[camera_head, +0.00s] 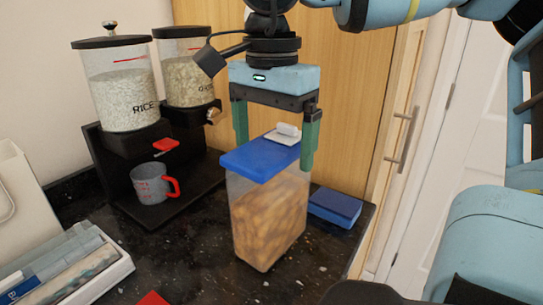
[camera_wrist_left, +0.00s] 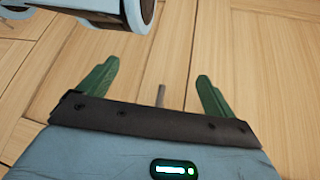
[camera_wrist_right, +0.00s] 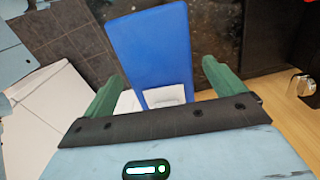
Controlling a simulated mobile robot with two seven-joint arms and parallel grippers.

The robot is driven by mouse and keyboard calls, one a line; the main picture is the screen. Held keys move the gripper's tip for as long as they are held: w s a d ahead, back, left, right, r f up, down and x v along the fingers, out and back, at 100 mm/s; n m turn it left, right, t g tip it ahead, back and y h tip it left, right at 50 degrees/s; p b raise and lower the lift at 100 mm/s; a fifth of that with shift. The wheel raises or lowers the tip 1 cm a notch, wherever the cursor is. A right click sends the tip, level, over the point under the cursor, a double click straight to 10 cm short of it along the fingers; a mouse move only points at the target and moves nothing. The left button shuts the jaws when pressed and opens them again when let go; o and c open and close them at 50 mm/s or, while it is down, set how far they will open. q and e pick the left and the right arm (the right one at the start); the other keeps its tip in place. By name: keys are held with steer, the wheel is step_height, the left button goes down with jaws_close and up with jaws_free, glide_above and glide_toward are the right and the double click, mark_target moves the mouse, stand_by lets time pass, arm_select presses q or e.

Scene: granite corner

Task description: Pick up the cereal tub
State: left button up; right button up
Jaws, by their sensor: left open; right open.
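The cereal tub (camera_head: 268,215) stands upright on the dark granite counter, clear-sided with a tan filling and a blue lid (camera_head: 255,162). A small white tab (camera_head: 287,131) sits on the lid's far end. My right gripper (camera_head: 276,155) is open above the tub and points down, its green fingers around the lid's far end. In the right wrist view the blue lid (camera_wrist_right: 152,52) lies beyond and between the open fingers (camera_wrist_right: 163,80). I cannot tell whether the fingers touch it. My left gripper (camera_wrist_left: 152,75) is open and empty over a wooden floor.
Behind and left, a rice dispenser (camera_head: 123,92) and a second dispenser (camera_head: 187,80) stand over a grey mug (camera_head: 152,184) with a red handle. A blue box (camera_head: 335,207) lies right of the tub. A white tray (camera_head: 95,272) is at the lower left.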

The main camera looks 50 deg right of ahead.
steer(key=shift+f, duration=0.2)
steer(key=c, duration=1.8)
